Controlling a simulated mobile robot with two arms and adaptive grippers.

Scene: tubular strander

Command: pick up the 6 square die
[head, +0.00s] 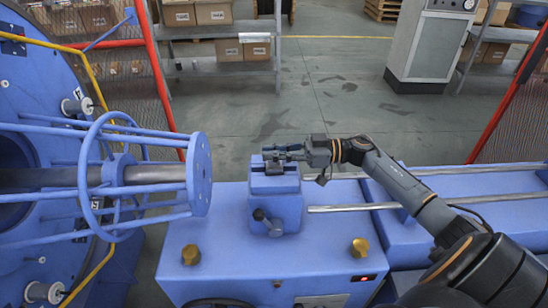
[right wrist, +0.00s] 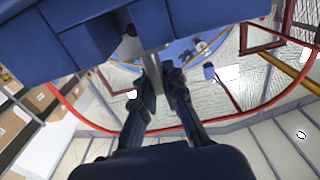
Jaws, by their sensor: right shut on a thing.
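My right gripper (head: 284,153) reaches in from the right to the top of the blue die holder (head: 275,190) on the machine bed. Its fingers are shut on a small grey piece, which I take to be the 6 square die. The fingers hide most of it in the head view. In the right wrist view the fingertips (right wrist: 160,88) close on a grey strip-like piece (right wrist: 154,66) against the blue holder (right wrist: 85,40). I cannot tell whether the die is still seated in the holder or lifted clear. My left gripper is out of view.
A blue flanged cage (head: 199,174) around a shaft ends just left of the holder. Two steel rails (head: 460,198) run right. Two brass knobs (head: 361,247) stand on the bed's front. Shelves with boxes (head: 215,14) and a grey cabinet (head: 432,45) stand behind on open floor.

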